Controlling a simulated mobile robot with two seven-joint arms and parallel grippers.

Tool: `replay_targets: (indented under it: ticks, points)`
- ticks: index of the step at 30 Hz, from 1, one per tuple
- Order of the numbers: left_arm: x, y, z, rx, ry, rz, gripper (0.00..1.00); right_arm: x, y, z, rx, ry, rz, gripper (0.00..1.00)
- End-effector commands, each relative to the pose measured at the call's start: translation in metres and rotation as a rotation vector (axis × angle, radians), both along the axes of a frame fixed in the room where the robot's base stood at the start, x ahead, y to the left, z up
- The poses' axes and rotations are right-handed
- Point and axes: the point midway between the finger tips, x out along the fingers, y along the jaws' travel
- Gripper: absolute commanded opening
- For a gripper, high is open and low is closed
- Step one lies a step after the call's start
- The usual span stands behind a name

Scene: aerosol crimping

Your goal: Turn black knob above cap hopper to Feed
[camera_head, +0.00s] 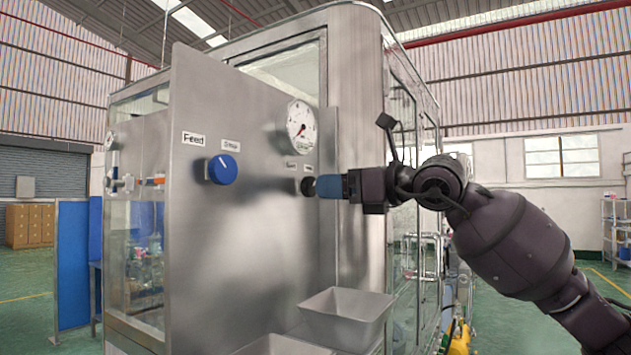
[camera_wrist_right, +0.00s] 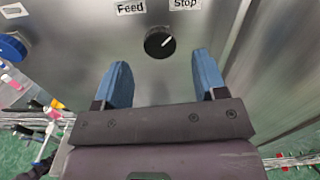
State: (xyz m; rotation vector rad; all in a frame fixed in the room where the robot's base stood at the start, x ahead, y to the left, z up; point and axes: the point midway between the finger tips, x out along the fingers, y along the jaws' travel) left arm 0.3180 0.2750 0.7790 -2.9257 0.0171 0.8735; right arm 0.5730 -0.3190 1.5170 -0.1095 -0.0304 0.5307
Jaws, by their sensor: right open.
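The black knob (camera_head: 308,187) sits on the steel panel at the left tip of my right gripper (camera_head: 322,186). In the right wrist view the black knob (camera_wrist_right: 160,43) is round, and its white line points up and right toward the Stop label (camera_wrist_right: 185,4). The Feed label (camera_wrist_right: 130,7) is up and left of it. My right gripper (camera_wrist_right: 164,68) is open, with its two blue fingers apart on the left and right, slightly below the knob in that picture. My left gripper is not in view.
A white gauge (camera_head: 301,121) is above the black knob. An open metal bin (camera_head: 345,308) juts out below my gripper. Glass-walled machine sides stand behind.

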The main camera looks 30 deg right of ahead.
Motion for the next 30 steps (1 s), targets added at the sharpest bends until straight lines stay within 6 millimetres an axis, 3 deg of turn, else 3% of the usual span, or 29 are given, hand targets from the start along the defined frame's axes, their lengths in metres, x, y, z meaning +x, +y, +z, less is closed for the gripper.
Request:
replay_targets:
  ticks: [9, 21, 23, 30]
  points:
    - [0.007, 0.0, 0.016, 0.003, -0.019, -0.004, 0.0, 0.034, 0.021, 0.002, 0.002, -0.001, 0.001, 0.65]
    - [0.008, 0.001, 0.017, 0.003, -0.022, -0.005, 0.0, 0.041, 0.024, 0.0, 0.0, 0.001, 0.0, 0.65]
    - [0.007, 0.001, 0.017, 0.003, -0.021, -0.004, 0.0, 0.041, 0.024, 0.0, 0.0, 0.001, 0.0, 0.59]
    - [0.004, 0.001, 0.015, 0.004, -0.015, -0.002, 0.0, 0.041, 0.024, 0.0, 0.0, 0.001, 0.0, 0.22]
